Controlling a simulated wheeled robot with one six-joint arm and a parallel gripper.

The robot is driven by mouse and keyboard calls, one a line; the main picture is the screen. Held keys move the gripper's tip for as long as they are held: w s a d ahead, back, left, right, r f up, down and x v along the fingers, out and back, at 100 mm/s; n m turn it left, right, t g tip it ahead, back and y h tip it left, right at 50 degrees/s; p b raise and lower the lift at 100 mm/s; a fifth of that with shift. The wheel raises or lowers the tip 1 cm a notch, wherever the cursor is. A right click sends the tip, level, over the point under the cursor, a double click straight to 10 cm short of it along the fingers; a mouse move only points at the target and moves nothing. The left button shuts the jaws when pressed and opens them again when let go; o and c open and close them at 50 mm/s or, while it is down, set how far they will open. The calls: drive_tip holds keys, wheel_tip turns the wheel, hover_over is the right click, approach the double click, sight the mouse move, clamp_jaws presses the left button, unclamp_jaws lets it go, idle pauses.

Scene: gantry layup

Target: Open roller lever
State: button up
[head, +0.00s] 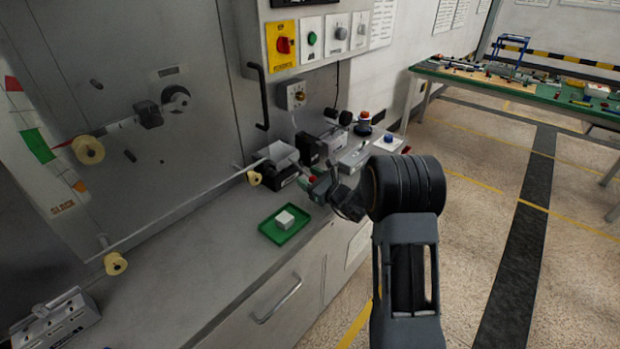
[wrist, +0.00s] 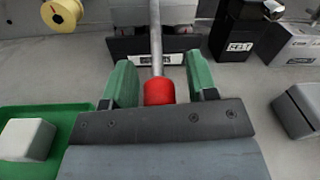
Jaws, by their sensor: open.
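The roller lever is a grey rod (wrist: 156,38) with a red knob (wrist: 159,92) at its near end. It rises in front of a dark block with a white label (wrist: 126,60). My gripper (wrist: 160,80) is open, with one green finger on each side of the knob. A gap shows on both sides between the fingers and the knob. In the head view my gripper (head: 322,188) is above the bench, right of the green tray, and the red knob (head: 312,179) shows at its fingers. The rollers behind the lever are mostly hidden.
A green tray (head: 265,228) with a white block (head: 285,220) lies left of my gripper. Labelled dark and grey boxes (wrist: 238,30) stand close by on the right. A yellow spool (wrist: 62,14) is at upper left.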

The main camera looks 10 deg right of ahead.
drive_tip(key=shift+c, duration=0.4)
clamp_jaws()
